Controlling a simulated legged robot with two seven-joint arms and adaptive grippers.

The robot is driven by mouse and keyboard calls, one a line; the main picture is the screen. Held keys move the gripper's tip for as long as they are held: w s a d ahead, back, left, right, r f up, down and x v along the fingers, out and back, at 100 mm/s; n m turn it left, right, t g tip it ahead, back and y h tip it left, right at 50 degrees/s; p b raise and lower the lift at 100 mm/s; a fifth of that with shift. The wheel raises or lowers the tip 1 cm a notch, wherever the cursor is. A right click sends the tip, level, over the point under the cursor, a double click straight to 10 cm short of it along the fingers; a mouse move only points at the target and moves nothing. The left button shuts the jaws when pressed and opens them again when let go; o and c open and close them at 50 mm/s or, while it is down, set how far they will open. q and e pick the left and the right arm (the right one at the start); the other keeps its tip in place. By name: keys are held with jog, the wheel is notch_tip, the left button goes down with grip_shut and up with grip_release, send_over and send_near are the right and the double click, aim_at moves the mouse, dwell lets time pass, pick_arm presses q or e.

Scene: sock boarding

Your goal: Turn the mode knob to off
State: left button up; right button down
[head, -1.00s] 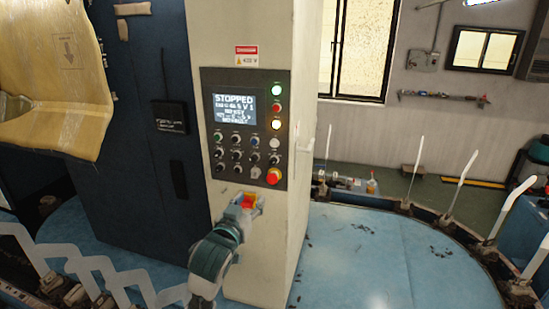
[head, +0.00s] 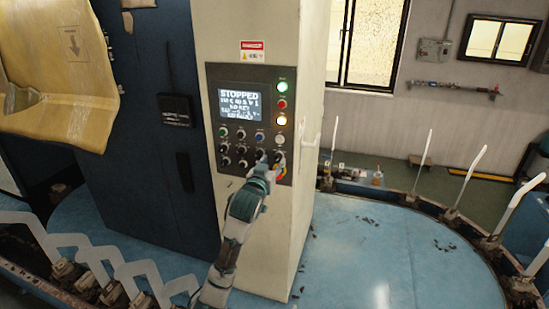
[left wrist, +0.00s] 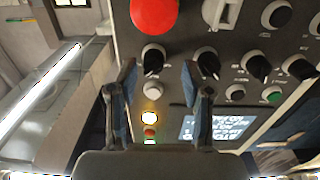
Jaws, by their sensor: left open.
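The control panel (head: 212,100) on the cream column has a lit "STOPPED" screen (head: 241,104) and several black rotary knobs. Which one is the mode knob cannot be read. My left gripper (head: 270,160) is open at the panel's lower right, hiding some controls. In the left wrist view, its fingertips (left wrist: 159,72) stand either side of a black knob (left wrist: 153,58), apparently without gripping it. Another black knob (left wrist: 207,63) is just beside the right-hand finger. Contact cannot be told. My right gripper is not in view.
A large red button (left wrist: 154,14) is close to the fingers. A lever-like switch (left wrist: 222,12) and more knobs are nearby. Blue machine tables (head: 370,260) with upright white boards flank the column.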

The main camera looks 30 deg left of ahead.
pick_arm(q)
jog(key=shift+w, duration=0.9)
jog(key=shift+d+r, duration=0.1)
jog(key=shift+d, duration=0.2)
jog(key=shift+c, duration=0.5)
jog(key=shift+a, duration=0.15)
grip_shut()
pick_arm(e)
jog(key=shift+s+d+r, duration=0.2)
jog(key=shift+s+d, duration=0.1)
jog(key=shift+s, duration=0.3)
